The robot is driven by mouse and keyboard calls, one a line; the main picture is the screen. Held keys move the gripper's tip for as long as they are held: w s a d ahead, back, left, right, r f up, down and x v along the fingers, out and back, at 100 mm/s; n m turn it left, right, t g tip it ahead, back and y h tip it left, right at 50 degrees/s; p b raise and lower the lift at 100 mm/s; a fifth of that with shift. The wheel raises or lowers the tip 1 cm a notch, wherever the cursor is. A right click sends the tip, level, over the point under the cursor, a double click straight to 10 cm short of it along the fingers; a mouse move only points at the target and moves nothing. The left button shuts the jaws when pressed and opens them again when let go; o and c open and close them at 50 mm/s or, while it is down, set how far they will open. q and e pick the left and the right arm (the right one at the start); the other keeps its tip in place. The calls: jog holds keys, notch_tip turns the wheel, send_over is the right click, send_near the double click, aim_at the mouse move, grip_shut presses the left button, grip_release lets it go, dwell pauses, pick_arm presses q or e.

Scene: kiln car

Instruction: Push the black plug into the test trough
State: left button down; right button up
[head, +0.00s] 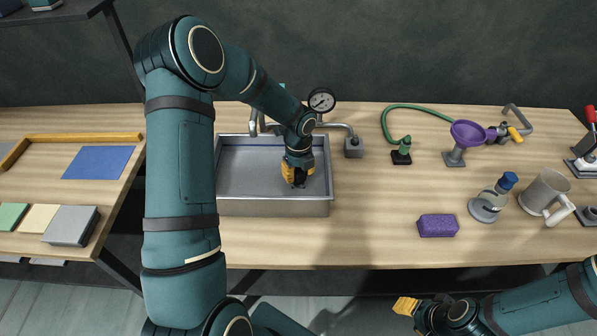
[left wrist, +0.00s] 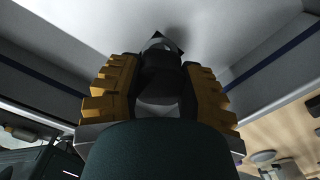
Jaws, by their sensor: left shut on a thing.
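The test trough (head: 265,208) is a grey metal basin on the wooden bench, left of centre in the head view. My left gripper (head: 297,178) points down inside it, near its right end. In the left wrist view the yellow-padded fingers of this gripper (left wrist: 160,85) are shut on the black plug (left wrist: 162,68), one on each side. The plug's far end is close to the grey trough floor; whether it touches or sits in an opening I cannot tell. My right gripper (head: 408,306) is low in the head view, off the bench's front edge; its finger opening is unclear.
A pressure gauge (head: 321,100) and metal pipework stand behind the trough. A purple sponge (head: 438,225), a purple funnel (head: 467,134), a blue-capped bottle (head: 496,192) and a mug (head: 545,192) are to the right.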

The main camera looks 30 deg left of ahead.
pick_arm(q)
jog(key=shift+f+b, duration=0.65)
jog(key=shift+f, duration=0.55)
jog(key=c, duration=0.5)
grip_release()
jog(key=shift+c, duration=0.2)
jog(key=shift+r, duration=0.25)
jog(key=shift+r+p, duration=2.3)
jog(key=shift+r, duration=0.25)
jog(key=shift+r+p, duration=1.05)
jog(key=shift+r, duration=0.2)
